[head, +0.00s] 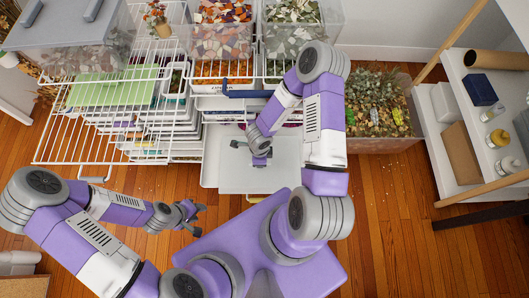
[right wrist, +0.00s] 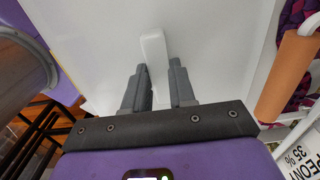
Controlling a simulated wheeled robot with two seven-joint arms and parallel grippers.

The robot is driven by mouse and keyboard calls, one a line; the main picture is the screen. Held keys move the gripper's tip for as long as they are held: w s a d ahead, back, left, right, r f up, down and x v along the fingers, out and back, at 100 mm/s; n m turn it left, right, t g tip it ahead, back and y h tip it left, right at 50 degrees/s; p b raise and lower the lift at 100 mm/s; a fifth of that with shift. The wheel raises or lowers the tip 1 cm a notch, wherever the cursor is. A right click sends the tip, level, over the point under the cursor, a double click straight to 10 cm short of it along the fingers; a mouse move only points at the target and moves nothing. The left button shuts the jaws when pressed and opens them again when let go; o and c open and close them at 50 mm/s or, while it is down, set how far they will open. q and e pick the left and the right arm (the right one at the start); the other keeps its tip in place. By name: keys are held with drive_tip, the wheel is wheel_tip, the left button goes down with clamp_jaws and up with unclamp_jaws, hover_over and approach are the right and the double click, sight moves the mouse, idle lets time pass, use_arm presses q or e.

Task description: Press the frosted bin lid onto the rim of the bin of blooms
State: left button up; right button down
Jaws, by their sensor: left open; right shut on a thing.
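My right gripper (head: 261,160) is over a pale flat panel (head: 225,180) in front of the wire rack. The right wrist view shows its fingers (right wrist: 159,78) shut on a white bar-like grip (right wrist: 153,48) against a broad pale surface (right wrist: 105,45), which looks like the frosted lid. Whether the panel in the head view is the lid or a tray under it, I cannot tell. An open clear bin (head: 380,145) of dried foliage and blooms stands on the floor to the right, its rim bare. My left gripper (head: 190,215) is open and empty above the floor.
The wire rack (head: 60,155) with pulled-out baskets fills the left. On it stand a grey-lidded bin (head: 75,52) and bins of terracotta pieces (head: 222,40) and green-grey pieces (head: 290,40). A shelf unit (head: 480,150) with bottles stands at the right. Wooden floor is free in front.

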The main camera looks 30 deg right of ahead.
drive_tip(key=shift+r+p, duration=1.9)
drive_tip(key=shift+r, duration=0.25)
drive_tip(key=shift+f, duration=0.1)
